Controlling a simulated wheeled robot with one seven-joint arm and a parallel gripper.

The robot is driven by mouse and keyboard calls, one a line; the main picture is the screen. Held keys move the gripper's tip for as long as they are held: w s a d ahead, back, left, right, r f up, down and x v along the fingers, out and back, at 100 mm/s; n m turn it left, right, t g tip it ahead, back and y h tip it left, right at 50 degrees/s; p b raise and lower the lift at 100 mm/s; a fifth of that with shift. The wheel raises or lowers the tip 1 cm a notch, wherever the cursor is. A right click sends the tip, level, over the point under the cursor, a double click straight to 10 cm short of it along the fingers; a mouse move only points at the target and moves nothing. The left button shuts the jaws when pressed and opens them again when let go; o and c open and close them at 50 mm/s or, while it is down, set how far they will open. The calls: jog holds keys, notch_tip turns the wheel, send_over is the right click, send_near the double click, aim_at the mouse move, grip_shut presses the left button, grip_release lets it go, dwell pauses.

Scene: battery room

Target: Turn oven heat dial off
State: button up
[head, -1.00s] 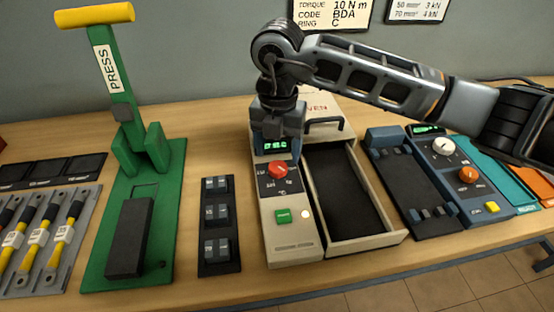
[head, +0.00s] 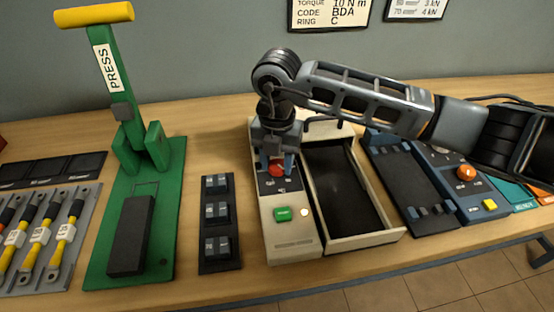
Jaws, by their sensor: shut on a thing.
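The oven (head: 292,241) is a cream-coloured unit on the bench, with its drawer-like chamber (head: 335,190) open on the right side. Its red heat dial (head: 276,171) sits on the black part of the panel, above a green button (head: 284,214). My gripper (head: 276,168) points down over the panel, its blue fingers shut on the red dial from both sides. The fingers and wrist hide the oven's display and part of the dial and its markings, so I cannot read the dial's setting.
Left of the oven are a black holder with several small dark blocks (head: 217,252) and a green press (head: 170,215) with a yellow handle. On the right stands a blue unit with an orange knob (head: 466,173) and yellow button. My arm reaches over it.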

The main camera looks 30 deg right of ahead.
jog(key=c, duration=0.4)
jog(key=shift+c, duration=0.2)
jog(key=shift+n, duration=0.3)
jog(key=n+b, duration=0.2)
jog(key=shift+d+f+n, duration=0.1)
jog(key=shift+f+n, duration=0.05)
jog(key=shift+n, duration=0.15)
jog(key=n+b, duration=0.3)
jog(key=shift+n, duration=0.4)
jog(key=n+b, duration=0.3)
jog(key=shift+d+n+b, duration=0.1)
jog(key=shift+n+b, duration=1.6)
jog(key=shift+n, duration=0.3)
